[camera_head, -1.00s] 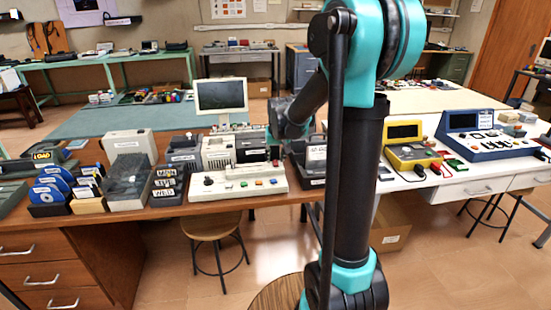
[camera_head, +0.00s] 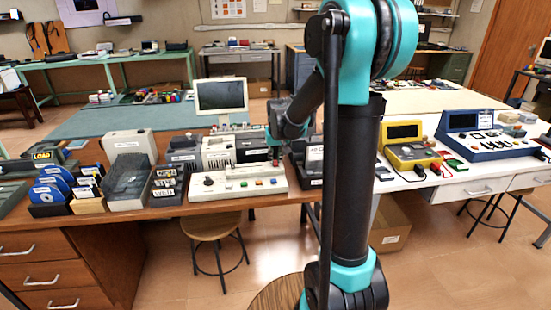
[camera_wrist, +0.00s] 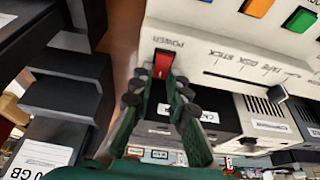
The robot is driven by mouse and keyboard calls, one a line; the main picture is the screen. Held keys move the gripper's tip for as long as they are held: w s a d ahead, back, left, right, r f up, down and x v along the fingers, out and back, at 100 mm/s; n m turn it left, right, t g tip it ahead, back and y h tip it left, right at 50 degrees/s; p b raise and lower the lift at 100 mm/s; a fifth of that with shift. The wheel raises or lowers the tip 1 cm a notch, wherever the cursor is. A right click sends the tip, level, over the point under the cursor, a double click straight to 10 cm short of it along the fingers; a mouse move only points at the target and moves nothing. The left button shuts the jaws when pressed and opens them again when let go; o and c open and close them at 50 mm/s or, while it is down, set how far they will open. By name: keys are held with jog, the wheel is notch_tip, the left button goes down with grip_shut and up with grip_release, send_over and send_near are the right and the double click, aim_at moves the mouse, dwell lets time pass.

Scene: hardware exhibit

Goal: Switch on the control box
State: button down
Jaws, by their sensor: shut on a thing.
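The control box (camera_head: 240,186) is a long white console on the brown desk, with colored buttons on its top. In the wrist view, its white panel (camera_wrist: 205,50) has a red rocker switch (camera_wrist: 162,62) under the label POWER. My gripper (camera_wrist: 159,84), with dark green fingers and black pads, has its fingertips at either side of the red switch and is shut on it. The fingers partly cover the switch's lower end, so I cannot tell its on or off position. In the head view, my gripper (camera_head: 275,152) is over the box's back right end.
A beige monitor (camera_head: 221,96) and several grey device boxes stand behind the console. Disk holders (camera_head: 55,190) crowd its left side. Dark boxes lie close by on its right. A yellow device (camera_head: 412,158) and a blue one (camera_head: 485,146) stand on the white table.

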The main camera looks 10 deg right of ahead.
jog(key=g, duration=0.1)
jog(key=w+g, duration=0.1)
jog(key=shift+g, duration=0.3)
jog(key=shift+w+f+g, duration=0.1)
jog(key=shift+f+g, duration=0.05)
jog(key=shift+g, duration=0.65)
jog(key=c, duration=1.5)
grip_release()
notch_tip(320, 180, up, 12)
jog(key=shift+r, duration=0.1)
